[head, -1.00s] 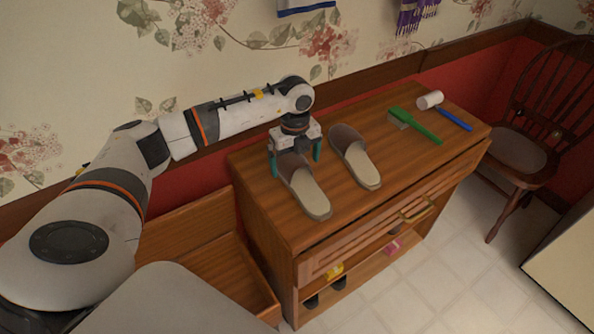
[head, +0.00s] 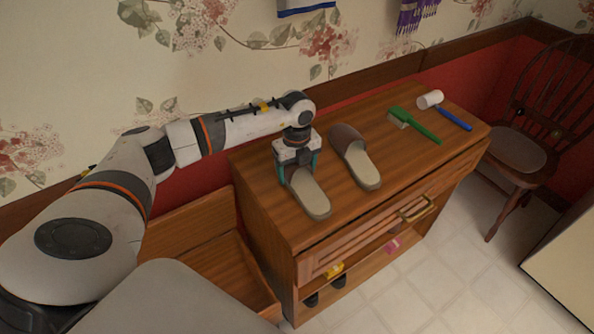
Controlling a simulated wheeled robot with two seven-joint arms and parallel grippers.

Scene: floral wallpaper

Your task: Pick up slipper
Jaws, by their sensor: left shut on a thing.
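Two slippers with brown uppers and beige soles lie side by side on the wooden cabinet top (head: 375,118). My left gripper (head: 297,175) points down over the left slipper (head: 311,196) and is shut on its upper part. The gripper hides most of that slipper's brown upper; its beige heel end shows toward the front edge. I cannot tell whether it is off the surface. The right slipper (head: 357,160) lies free, a little to the right of the gripper. My right gripper is out of view.
A green brush (head: 416,127), a white cylindrical object (head: 430,99) and a blue-handled tool (head: 455,120) lie on the right of the top. An open shelf with several items (head: 338,282) is below. A wooden chair (head: 525,150) stands at right.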

